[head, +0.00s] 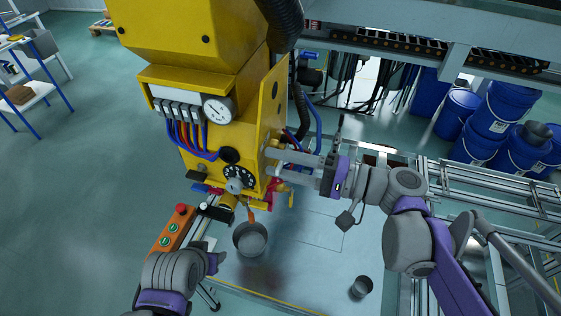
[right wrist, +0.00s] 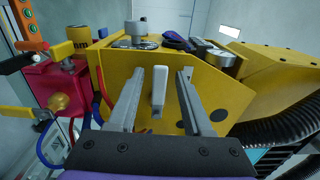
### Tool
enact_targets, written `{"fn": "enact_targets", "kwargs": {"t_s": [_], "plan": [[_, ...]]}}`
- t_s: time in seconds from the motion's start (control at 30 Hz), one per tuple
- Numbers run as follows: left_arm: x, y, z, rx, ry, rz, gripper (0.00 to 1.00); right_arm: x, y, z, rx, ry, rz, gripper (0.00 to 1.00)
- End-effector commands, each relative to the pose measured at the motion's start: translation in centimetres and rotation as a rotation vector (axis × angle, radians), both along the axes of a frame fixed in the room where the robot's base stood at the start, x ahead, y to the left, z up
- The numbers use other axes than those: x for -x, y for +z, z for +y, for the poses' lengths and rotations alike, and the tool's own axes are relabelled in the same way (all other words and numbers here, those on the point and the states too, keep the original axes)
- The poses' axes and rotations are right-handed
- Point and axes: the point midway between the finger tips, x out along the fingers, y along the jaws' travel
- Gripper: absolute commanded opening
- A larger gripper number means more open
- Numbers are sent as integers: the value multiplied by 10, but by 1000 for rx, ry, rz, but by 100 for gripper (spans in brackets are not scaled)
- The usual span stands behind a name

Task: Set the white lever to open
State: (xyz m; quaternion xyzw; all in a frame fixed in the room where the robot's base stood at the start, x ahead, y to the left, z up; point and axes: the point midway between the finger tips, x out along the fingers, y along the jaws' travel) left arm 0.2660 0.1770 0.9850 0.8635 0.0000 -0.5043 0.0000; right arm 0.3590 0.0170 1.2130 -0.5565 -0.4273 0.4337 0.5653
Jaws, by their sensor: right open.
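The white lever (right wrist: 158,84) stands out from the side of the yellow panel housing (right wrist: 215,95) in the right wrist view. My right gripper (head: 273,153) is open at the housing's right side. In the right wrist view its two grey fingers are on either side of the lever, with a gap visible at each side. I cannot make out the lever in the head view. My left gripper (head: 213,262) is low in the head view, left of a round metal pot and away from the lever; its jaw opening is unclear.
An orange button box (head: 172,230), a gauge (head: 217,110) and a dial (head: 238,175) are on or near the machine. The metal pot (head: 250,238) and a small cup (head: 361,287) stand below. Blue drums (head: 500,115) are at the back right. A black hose (right wrist: 280,125) runs beside the housing.

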Motion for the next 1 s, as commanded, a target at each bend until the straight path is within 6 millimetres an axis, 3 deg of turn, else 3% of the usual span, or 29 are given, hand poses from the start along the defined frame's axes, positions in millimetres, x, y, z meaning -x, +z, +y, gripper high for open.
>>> {"fn": "enact_targets", "kwargs": {"t_s": [0.17, 0.6, 1.0], "plan": [[2, -3, 0, 0, 0, 3, 50, 3, -1, -17, 1, -6, 1, 50], [8, -18, 0, 0, 0, 16, 50, 24, -1, -92, 1, -5, 1, 50], [9, -20, 0, 0, 0, 17, 50, 28, 0, -104, 0, 0, 0, 50]]}}
